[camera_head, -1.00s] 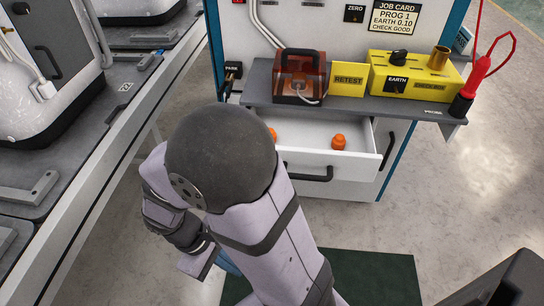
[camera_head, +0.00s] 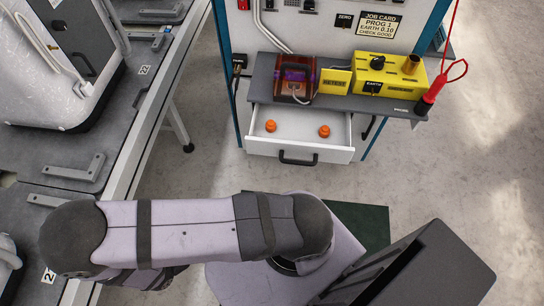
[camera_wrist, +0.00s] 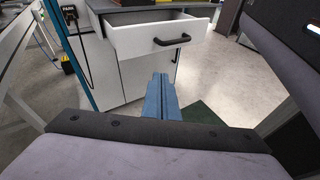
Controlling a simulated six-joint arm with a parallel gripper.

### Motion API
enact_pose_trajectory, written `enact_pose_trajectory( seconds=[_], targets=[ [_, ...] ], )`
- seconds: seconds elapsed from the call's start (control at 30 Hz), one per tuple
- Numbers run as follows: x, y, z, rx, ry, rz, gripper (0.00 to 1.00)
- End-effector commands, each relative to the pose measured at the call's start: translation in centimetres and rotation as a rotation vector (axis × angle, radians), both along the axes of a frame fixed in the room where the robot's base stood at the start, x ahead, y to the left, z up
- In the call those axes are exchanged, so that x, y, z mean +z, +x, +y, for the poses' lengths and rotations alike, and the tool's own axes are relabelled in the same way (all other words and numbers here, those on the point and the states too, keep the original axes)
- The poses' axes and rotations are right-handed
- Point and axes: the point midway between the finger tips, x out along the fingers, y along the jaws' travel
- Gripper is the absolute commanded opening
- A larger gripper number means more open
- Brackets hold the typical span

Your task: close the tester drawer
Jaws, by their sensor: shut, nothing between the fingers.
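The white tester drawer (camera_head: 322,152) stands pulled out from under the grey shelf of the test bench, with a black bar handle (camera_head: 298,160) on its front. Two orange knob-like pieces (camera_head: 324,131) sit inside it. In the wrist view the drawer front (camera_wrist: 135,42) and its handle (camera_wrist: 172,41) show at the top centre. My gripper (camera_wrist: 160,78), with blue fingers, is shut and empty. In that view it appears just below the handle, with no visible contact. My gripper's fingers do not show in the head view.
The grey shelf (camera_head: 263,88) above the drawer bears a brown-red box (camera_head: 293,75), a yellow sign (camera_head: 335,81), a yellow EARTH box (camera_head: 397,80) and a red probe (camera_head: 432,91). A long workbench (camera_head: 128,125) runs along the left.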

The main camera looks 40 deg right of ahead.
Motion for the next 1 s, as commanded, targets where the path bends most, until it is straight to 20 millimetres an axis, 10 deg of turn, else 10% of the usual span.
enact_pose_trajectory(
  seconds=[0.53,1.0],
  targets=[
    [0.7,-0.2,-1.9,0.046,-0.084,0.069,0.00],
    [-1.1,1.6,-9.6,0.040,-0.083,0.070,0.00]
  ],
)
